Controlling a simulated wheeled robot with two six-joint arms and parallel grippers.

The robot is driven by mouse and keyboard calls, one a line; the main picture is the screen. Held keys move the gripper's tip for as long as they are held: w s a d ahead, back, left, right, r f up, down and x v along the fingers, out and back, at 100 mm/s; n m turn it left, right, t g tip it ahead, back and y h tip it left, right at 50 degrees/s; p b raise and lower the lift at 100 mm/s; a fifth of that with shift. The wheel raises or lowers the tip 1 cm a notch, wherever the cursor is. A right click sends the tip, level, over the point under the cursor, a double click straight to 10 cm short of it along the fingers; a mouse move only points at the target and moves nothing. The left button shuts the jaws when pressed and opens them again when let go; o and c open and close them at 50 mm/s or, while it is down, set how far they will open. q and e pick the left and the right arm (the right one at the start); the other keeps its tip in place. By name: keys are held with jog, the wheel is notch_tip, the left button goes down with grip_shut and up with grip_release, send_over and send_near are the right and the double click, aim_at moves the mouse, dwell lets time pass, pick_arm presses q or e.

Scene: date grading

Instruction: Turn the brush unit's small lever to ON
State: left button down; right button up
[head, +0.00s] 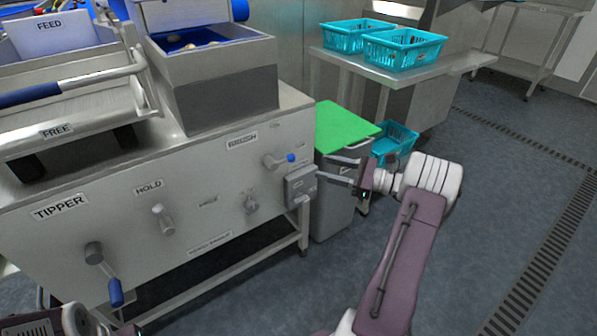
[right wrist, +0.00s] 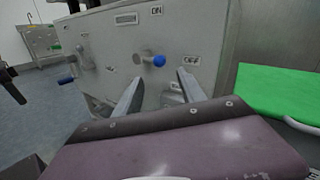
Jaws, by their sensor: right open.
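The brush unit's small lever (head: 277,161) has a blue tip and sits at the upper right of the steel front panel (head: 200,205). In the right wrist view the lever (right wrist: 150,61) points right, toward the OFF label (right wrist: 189,61). The ON label (right wrist: 156,10) is above it. My right gripper (head: 340,170) is open and empty, to the right of the lever and apart from it. Its two fingers also show in the right wrist view (right wrist: 160,92), below the blue tip. Part of my left arm shows at the bottom left of the head view; its fingers are not clear.
A grey box (head: 300,184) sticks out at the panel's right end, close to my right fingers. A bin with a green lid (head: 343,125) stands beside the panel. The TIPPER crank (head: 105,272) and HOLD lever (head: 162,218) are further left. Open floor lies at right.

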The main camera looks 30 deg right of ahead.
jog(key=b+x, duration=0.4)
jog(key=x, duration=0.5)
jog(key=shift+b, duration=0.3)
jog(key=shift+a+r, duration=0.1)
jog(key=shift+a, duration=0.05)
grip_shut()
jog(key=shift+r, duration=0.15)
dwell(0.6)
